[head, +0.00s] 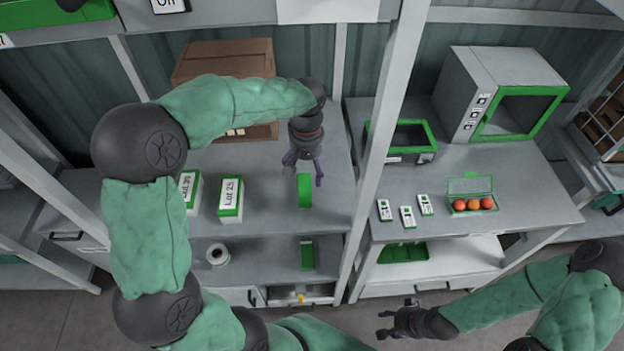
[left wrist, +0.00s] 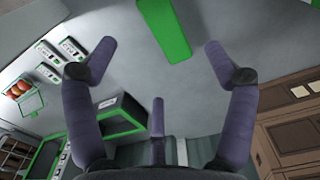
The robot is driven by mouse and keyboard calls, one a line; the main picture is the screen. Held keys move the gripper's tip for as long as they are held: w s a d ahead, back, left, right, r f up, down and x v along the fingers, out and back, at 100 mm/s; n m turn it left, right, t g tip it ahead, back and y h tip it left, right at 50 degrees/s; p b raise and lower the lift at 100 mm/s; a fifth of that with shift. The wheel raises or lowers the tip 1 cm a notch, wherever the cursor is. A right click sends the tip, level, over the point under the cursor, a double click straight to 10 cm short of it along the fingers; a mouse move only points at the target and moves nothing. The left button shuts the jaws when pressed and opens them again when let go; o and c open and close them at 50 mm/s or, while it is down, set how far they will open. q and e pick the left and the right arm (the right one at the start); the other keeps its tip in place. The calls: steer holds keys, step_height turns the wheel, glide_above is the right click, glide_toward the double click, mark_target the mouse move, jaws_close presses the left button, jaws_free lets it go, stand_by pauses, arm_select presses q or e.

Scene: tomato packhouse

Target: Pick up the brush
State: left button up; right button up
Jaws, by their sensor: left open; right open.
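A long green object (head: 305,190), likely the brush, lies on the left worktop. It shows at the top of the left wrist view (left wrist: 164,30) as a narrow green block, cut off by the edge. My left gripper (head: 303,172) hangs over the worktop, just behind this object, fingers pointing down. In the left wrist view its fingers (left wrist: 160,62) are spread, with nothing between them; the green block lies beyond the tips. My right gripper (head: 385,322) is open and empty, low in front of the right bench. Bristles cannot be made out.
Lot boxes (head: 231,200) stand left of the green object; a cardboard box (head: 222,62) is behind. Below are a white roll (head: 217,254) and another green item (head: 307,256). A white post (head: 385,130) separates the right bench, holding a tomato box (head: 472,204) and small devices (head: 407,216).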

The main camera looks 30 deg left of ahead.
arm_select(q)
glide_above(308, 191)
steer(key=f, duration=0.3)
steer(key=f+b, duration=0.1)
steer(key=shift+a+f, duration=0.25)
steer(key=shift+f, duration=0.05)
steer(key=shift+w+f, duration=0.15)
steer(key=shift+f, duration=0.25)
steer(key=shift+s+d+f+b, duration=0.1)
steer(key=shift+f+b, duration=0.2)
steer(key=shift+f, duration=0.95)
steer(key=shift+s+d+f+b, duration=0.1)
steer(key=shift+f+b, duration=0.15)
steer(key=shift+f, duration=0.95)
steer(key=shift+f, duration=0.25)
steer(key=c, duration=1.3)
